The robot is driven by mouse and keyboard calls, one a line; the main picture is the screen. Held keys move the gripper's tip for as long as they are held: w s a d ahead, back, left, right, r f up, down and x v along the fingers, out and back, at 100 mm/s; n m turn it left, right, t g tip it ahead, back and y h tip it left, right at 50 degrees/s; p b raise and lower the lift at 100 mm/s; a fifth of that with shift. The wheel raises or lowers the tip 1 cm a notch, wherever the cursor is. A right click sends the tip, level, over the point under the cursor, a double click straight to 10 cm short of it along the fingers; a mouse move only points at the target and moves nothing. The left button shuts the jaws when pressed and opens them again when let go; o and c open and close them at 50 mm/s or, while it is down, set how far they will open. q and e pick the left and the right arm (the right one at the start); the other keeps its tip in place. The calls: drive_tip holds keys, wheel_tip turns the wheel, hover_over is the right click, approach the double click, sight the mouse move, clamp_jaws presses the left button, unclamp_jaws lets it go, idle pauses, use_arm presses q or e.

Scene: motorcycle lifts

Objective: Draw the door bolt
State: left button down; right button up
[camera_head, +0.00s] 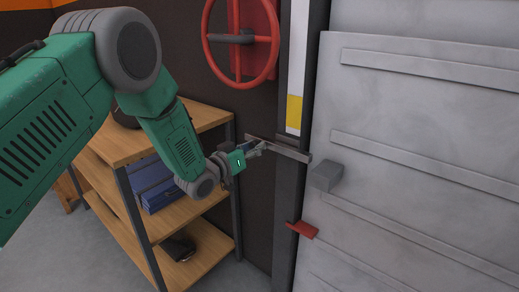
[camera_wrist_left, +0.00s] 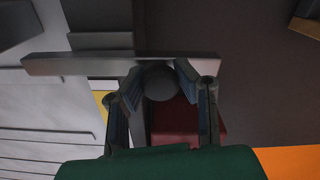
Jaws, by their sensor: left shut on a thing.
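The door bolt is a flat grey metal bar (camera_head: 290,152) lying across the dark door post. Its right end is close to a grey block (camera_head: 326,175) on the pale ribbed door (camera_head: 420,130); I cannot tell if it enters the block. My left gripper (camera_head: 260,148) is at the bar's left part. In the left wrist view, the bar (camera_wrist_left: 90,64) runs across the top, and a dark round knob (camera_wrist_left: 160,84) sits between the fingertips of my left gripper (camera_wrist_left: 160,90). The fingers are shut on the knob. My right gripper is not in view.
A red handwheel (camera_head: 240,40) is on the wall above the bolt. A red lever (camera_head: 302,230) sticks out below it. A wooden shelf unit (camera_head: 150,142) with a blue box (camera_head: 155,187) stands left, beneath my arm.

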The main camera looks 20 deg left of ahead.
use_arm(q)
drive_tip(key=shift+a, duration=0.25)
drive_tip(key=c, duration=1.2)
unclamp_jaws()
drive_tip(key=shift+a, duration=0.15)
drive_tip(key=shift+s+a, duration=0.1)
drive_tip(key=v, duration=1.1)
drive_tip(key=shift+s+a+f, duration=0.1)
drive_tip(key=shift+s+a, duration=0.05)
drive_tip(key=shift+s, duration=0.2)
